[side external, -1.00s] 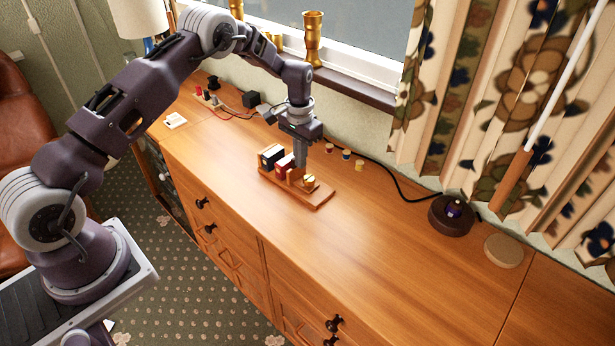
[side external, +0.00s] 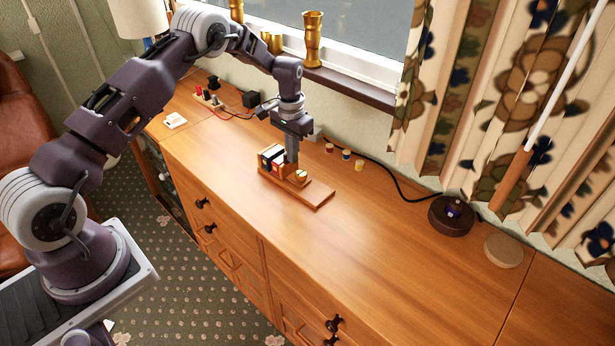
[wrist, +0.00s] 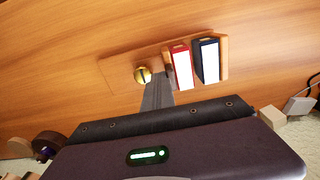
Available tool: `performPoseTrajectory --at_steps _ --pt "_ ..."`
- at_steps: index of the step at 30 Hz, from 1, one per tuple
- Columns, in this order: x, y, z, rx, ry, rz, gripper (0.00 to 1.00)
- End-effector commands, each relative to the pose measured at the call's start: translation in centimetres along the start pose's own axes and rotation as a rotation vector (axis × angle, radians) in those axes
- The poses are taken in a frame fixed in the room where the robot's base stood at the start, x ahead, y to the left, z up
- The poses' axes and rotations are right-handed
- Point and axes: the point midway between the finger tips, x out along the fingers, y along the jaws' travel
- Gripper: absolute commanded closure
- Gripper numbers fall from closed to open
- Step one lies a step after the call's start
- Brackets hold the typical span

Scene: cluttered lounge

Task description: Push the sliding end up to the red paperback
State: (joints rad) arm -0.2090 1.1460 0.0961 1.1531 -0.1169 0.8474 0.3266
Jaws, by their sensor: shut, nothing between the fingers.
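A wooden book rack (side external: 318,194) lies on the sideboard, and its bare base also shows in the wrist view (wrist: 118,72). A dark blue book (wrist: 207,62) stands against the fixed end. The red paperback (wrist: 181,66) leans beside it, slightly tilted. The sliding end (wrist: 167,60), with a round brass knob (wrist: 142,74) on its outer side, stands close beside the red paperback; I cannot tell whether they touch. My gripper (side external: 291,160) is shut and empty, its fingertips down behind the knob, against or very near the sliding end. The fingers partly hide the sliding end.
Several small spools (side external: 346,154) stand behind the rack near the wall. A black cable (side external: 398,187) runs to a dark round object (side external: 451,214) at the right. A cork disc (side external: 503,251) lies farther right. The sideboard in front and right of the rack is clear.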

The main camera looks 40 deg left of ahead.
Motion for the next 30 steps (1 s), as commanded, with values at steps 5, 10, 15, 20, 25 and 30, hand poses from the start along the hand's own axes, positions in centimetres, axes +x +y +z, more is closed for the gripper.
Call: performPoseTrajectory --at_steps 5,10,15,20,25,30 --pt "0.0 -0.6 0.0 -0.001 0.000 -0.001 1.00" --pt "0.0 -1.0 0.1 0.000 -0.001 -0.001 1.00" --pt "0.0 -0.5 0.0 0.001 -0.001 0.000 1.00" --pt "0.0 0.4 0.0 0.001 0.000 0.000 1.00" --pt "-0.8 0.6 0.0 0.000 0.001 0.000 1.00" --pt "-2.6 0.6 0.0 0.000 0.001 0.000 1.00"
